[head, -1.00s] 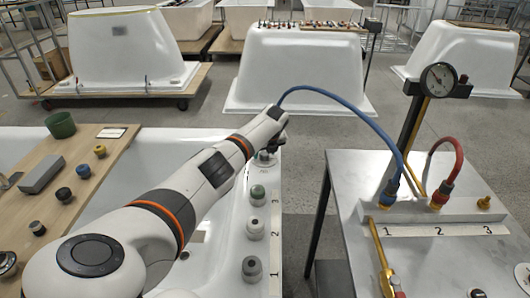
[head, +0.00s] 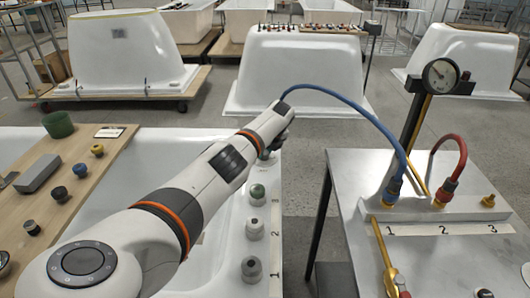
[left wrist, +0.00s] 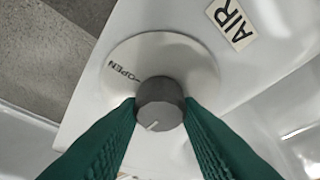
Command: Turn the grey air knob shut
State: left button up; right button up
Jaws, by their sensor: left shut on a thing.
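The grey air knob (left wrist: 158,94) sits on a round pale plate (left wrist: 196,68) in the left wrist view. The plate carries the word OPEN at its left, and an AIR label (left wrist: 231,22) is stuck beside it. The knob's white pointer line points down and slightly left, away from OPEN. My left gripper (left wrist: 159,112) has its green fingers shut on the knob, one on each side. In the head view my left arm reaches over the tub rim, and its wrist mostly hides the knob. My right gripper is not in view.
A blue hose (head: 350,106) arches from near my wrist to the steel table (head: 345,200) at right, which holds a gauge (head: 440,74). A wooden board (head: 95,178) with loose knobs lies left.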

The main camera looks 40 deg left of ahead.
pick_arm(q)
jog(key=o, duration=1)
jog(key=shift+d+r+p, duration=0.15)
jog(key=shift+r+p, duration=0.2)
jog(key=shift+r, duration=0.2)
jog(key=p+v, duration=0.1)
jog(key=v, duration=1)
jog(key=shift+p, duration=0.3)
